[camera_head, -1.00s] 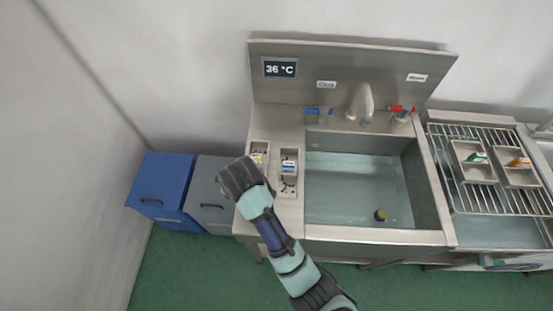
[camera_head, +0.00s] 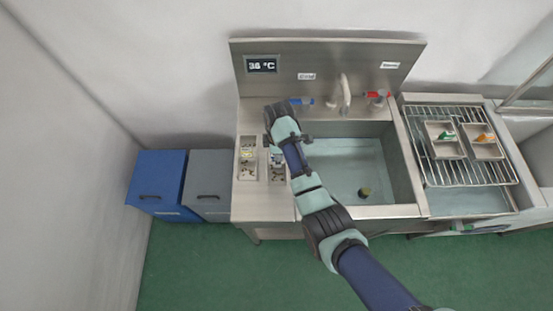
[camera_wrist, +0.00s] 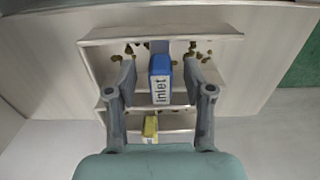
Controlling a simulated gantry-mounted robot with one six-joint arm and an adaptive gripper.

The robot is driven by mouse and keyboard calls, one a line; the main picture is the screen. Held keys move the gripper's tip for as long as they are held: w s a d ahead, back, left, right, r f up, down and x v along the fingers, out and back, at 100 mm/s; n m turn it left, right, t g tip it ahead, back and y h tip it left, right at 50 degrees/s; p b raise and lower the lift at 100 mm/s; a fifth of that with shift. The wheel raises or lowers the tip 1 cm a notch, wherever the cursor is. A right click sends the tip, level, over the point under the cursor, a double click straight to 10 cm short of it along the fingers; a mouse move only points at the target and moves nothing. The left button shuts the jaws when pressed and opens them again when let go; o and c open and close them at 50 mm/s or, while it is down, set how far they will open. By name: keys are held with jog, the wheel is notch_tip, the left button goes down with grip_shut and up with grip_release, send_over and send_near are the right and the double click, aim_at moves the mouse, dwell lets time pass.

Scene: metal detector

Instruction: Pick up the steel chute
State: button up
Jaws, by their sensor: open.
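A blue block with a white "inlet" label (camera_wrist: 160,80) stands in a shallow tray (camera_wrist: 92,40) in the wrist view, with brown crumbs around it. A grey piece (camera_wrist: 159,46) shows just beyond it; I cannot tell whether this belongs to the steel chute. My gripper (camera_wrist: 161,72) is open above this tray, with one finger on each side of the labelled block and nothing held. In the head view my arm reaches over the ledge left of the sink and partly hides the right tray (camera_head: 277,177).
A second tray (camera_head: 247,176) with a yellow-labelled piece (camera_wrist: 150,126) lies beside the first. The water-filled sink (camera_head: 340,165) is to the right, with a faucet (camera_head: 345,95) behind. A wire rack (camera_head: 462,172) holds two small trays. Blue (camera_head: 157,183) and grey (camera_head: 211,185) bins stand left.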

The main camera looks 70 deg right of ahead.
notch_tip(320, 180, down, 3)
jog(key=shift+r, duration=0.15)
jog(key=shift+c, duration=0.3)
grip_shut()
